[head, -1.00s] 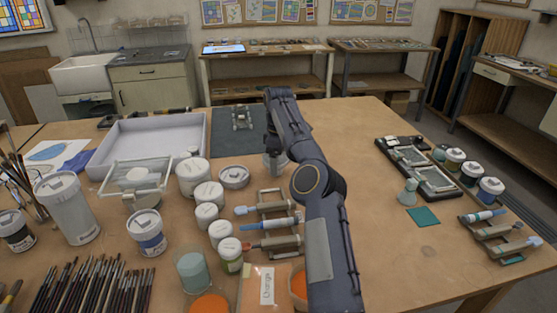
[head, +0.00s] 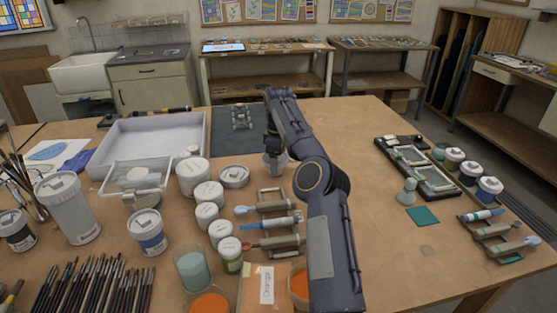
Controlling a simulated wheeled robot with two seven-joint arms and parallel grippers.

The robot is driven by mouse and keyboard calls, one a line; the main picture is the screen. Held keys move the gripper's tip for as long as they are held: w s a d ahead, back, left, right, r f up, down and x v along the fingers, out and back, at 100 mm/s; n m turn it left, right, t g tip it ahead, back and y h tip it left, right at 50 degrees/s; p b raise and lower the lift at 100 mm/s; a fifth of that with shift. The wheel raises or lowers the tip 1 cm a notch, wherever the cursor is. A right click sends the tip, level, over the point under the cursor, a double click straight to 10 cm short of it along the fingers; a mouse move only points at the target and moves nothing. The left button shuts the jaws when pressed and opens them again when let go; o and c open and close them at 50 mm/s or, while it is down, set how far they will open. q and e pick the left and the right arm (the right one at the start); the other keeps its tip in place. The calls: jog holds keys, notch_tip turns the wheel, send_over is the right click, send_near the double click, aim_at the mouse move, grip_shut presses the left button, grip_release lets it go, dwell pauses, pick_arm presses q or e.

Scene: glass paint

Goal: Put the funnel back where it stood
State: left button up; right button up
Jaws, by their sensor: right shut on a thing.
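My right gripper (head: 273,150) points down over the middle of the table, just right of the white-lidded jars. It is shut on the funnel (head: 275,166), a small pale grey piece showing below the jaws. My own forearm and wrist cover much of it, so its full shape and whether it touches the table cannot be told. My left gripper is not in view.
Brushes on wooden rests (head: 270,224) lie just in front. A dark mat (head: 228,143) lies behind.

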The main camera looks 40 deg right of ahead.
jog(key=shift+f+p, duration=0.1)
jog(key=shift+p, duration=0.2)
dwell(0.4)
jog(key=shift+f, duration=0.3)
dwell(0.9)
jog(key=o, duration=1.1)
